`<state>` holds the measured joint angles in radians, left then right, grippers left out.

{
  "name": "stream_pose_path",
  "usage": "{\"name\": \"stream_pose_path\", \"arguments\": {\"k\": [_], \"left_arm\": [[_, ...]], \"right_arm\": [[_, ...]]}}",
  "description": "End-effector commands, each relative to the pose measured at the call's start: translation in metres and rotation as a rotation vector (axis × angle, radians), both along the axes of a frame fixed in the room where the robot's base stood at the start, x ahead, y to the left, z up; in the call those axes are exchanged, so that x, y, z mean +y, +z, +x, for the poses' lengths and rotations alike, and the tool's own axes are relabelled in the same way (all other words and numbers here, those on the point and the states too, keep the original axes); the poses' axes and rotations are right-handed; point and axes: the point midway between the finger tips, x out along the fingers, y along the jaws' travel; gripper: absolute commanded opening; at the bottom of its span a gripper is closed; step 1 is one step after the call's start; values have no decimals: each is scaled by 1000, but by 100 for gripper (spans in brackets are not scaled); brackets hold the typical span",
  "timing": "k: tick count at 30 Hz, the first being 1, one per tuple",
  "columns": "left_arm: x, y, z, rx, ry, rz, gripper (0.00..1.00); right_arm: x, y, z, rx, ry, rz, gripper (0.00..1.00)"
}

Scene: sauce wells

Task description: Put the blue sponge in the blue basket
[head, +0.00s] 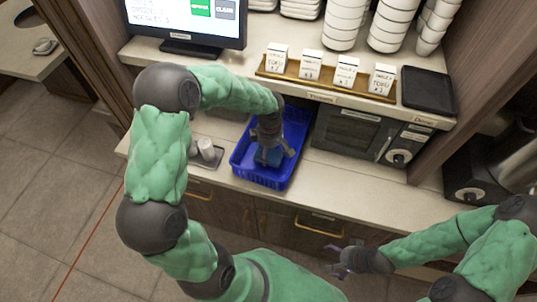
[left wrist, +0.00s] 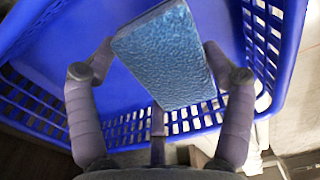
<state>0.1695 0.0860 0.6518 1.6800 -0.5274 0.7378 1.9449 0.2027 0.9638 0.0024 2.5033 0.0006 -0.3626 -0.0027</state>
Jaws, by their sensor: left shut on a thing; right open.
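The blue basket (head: 246,166) stands on the counter in the middle of the head view. My left gripper (head: 270,153) reaches down over and into the basket and is shut on the blue sponge (head: 266,158). In the left wrist view the light-blue, rough-faced sponge (left wrist: 166,55) sits between the fingers of my left gripper (left wrist: 155,75). The basket's perforated wall (left wrist: 262,45) surrounds it there. I cannot tell whether the sponge touches the basket floor. My right gripper (head: 340,258) is open and empty, in front of the counter at the lower right.
A small tray (head: 207,163) with white cups is left of the basket. A dark oven (head: 350,135) stands to its right. The counter at right front is clear.

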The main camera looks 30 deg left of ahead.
Motion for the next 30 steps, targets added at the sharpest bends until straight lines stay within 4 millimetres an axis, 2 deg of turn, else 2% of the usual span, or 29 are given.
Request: {"name": "stream_pose_path", "arguments": {"k": [8,16,28,29,30], "left_arm": [[9,-15,9,-1,1,0,51],[11,-48,11,1,0,0,51],[11,-52,11,-1,0,0,51],[11,-52,11,-1,0,0,84],[11,-52,11,-1,0,0,95]], "right_arm": [[0,-2,0,0,0,0,94],[0,-6,0,0,0,0,94],[0,-10,0,0,0,0,94],[0,-10,0,0,0,0,94],[0,-10,0,0,0,0,94]]}}
